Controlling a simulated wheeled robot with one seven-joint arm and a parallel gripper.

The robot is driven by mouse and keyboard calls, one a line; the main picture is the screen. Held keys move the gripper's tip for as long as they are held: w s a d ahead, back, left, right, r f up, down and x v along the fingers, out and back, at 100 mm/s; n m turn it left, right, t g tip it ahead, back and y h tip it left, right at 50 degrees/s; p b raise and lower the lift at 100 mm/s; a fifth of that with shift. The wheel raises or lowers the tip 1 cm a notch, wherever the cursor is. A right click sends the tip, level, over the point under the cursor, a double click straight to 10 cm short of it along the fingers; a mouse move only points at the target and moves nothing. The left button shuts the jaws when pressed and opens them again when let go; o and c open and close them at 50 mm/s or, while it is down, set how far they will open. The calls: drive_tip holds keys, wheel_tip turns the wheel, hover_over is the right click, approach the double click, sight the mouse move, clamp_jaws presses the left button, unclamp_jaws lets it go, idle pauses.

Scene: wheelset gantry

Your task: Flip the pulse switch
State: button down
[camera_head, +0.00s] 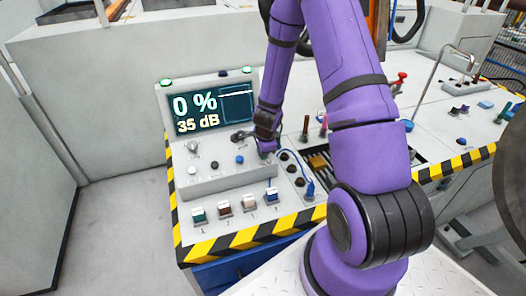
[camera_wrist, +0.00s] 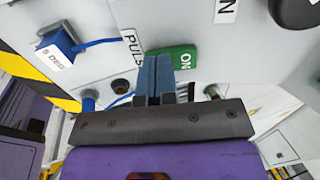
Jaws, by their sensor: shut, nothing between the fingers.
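My gripper (camera_head: 265,152) is low over the right part of the grey control panel (camera_head: 222,183) in the head view. In the wrist view its fingers (camera_wrist: 156,68) are together, with nothing seen between them. They are beside a green ON label (camera_wrist: 183,57) and a partly covered label reading "PULS" (camera_wrist: 130,48). The pulse switch itself is not clearly visible; the fingers hide the spot between these labels. I cannot tell whether the fingers touch it.
The panel's screen (camera_head: 210,109) reads 0 % and 35 dB. A blue plug labelled 5 DEG (camera_wrist: 60,45) with a blue cable is at the left in the wrist view. Several coloured connectors line the panel's front, above a black-yellow striped edge (camera_head: 230,241). A red-topped lever (camera_head: 398,82) stands at right.

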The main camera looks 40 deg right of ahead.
drive_tip(key=shift+s+f, duration=0.1)
drive_tip(key=shift+f, duration=0.2)
drive_tip(key=shift+r, duration=0.8)
drive_tip(key=shift+r, duration=0.6)
drive_tip(key=d+v, duration=0.1)
drive_tip(key=v, duration=1.1)
drive_tip(key=shift+s+a+r, duration=0.15)
drive_tip(key=shift+a+r, duration=0.2)
drive_tip(key=shift+a, duration=0.2)
